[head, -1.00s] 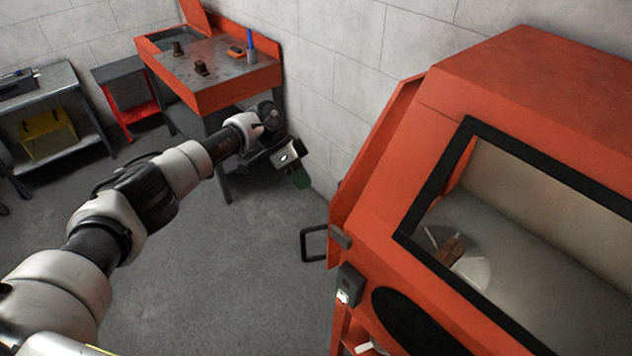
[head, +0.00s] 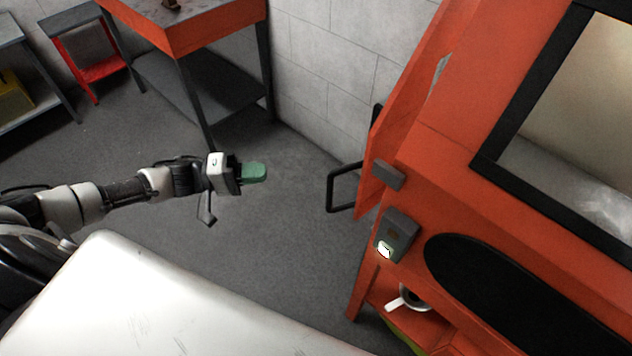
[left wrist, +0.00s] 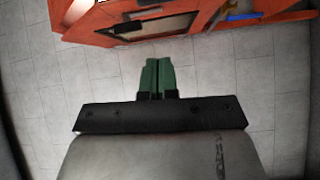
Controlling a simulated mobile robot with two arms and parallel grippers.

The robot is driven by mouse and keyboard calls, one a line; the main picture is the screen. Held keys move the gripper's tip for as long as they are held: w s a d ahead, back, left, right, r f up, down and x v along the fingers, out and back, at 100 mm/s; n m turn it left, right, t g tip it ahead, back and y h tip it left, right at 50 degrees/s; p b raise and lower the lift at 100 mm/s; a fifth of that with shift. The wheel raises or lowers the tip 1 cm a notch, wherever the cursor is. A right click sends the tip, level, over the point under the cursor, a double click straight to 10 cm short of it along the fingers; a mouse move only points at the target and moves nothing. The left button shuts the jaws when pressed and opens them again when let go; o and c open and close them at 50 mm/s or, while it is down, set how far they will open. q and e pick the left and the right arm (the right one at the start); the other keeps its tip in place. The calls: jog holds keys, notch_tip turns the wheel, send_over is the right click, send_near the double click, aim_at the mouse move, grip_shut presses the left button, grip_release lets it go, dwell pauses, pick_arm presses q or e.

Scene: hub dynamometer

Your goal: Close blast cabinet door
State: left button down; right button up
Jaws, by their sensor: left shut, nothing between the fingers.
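The orange blast cabinet (head: 450,165) stands at the right of the head view. Its side door (head: 408,95) shows edge-on at the cabinet's left side and stands ajar, with a gap between it and the body. A black loop handle (head: 343,188) sticks out from the door to the left. My left gripper (head: 254,172), with green fingers, is left of the handle in the picture, apart from it, shut and empty. The shut fingers also show in the left wrist view (left wrist: 158,76), with orange cabinet parts beyond them. My right gripper is not in view.
A grey switch box (head: 396,235) with a lit button is on the cabinet front. A white mug (head: 408,298) stands on the shelf below. Grey floor (head: 270,260) lies clear between.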

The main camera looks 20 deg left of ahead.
pick_arm(q)
jog(key=w+d+n+p, duration=0.1)
jog(key=w+d+p, duration=0.2)
jog(key=d, duration=0.8)
jog(key=shift+w+d+f+t+p, duration=0.25)
jog(key=shift+w+d+t+p, duration=0.05)
jog(key=shift+w+d+p, duration=0.1)
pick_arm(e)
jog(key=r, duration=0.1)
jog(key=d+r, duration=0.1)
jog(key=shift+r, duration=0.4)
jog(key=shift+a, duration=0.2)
pick_arm(q)
jog(key=s+d+p, duration=0.3)
jog(key=s+d, duration=0.1)
jog(key=d, duration=0.2)
jog(key=shift+d, duration=0.25)
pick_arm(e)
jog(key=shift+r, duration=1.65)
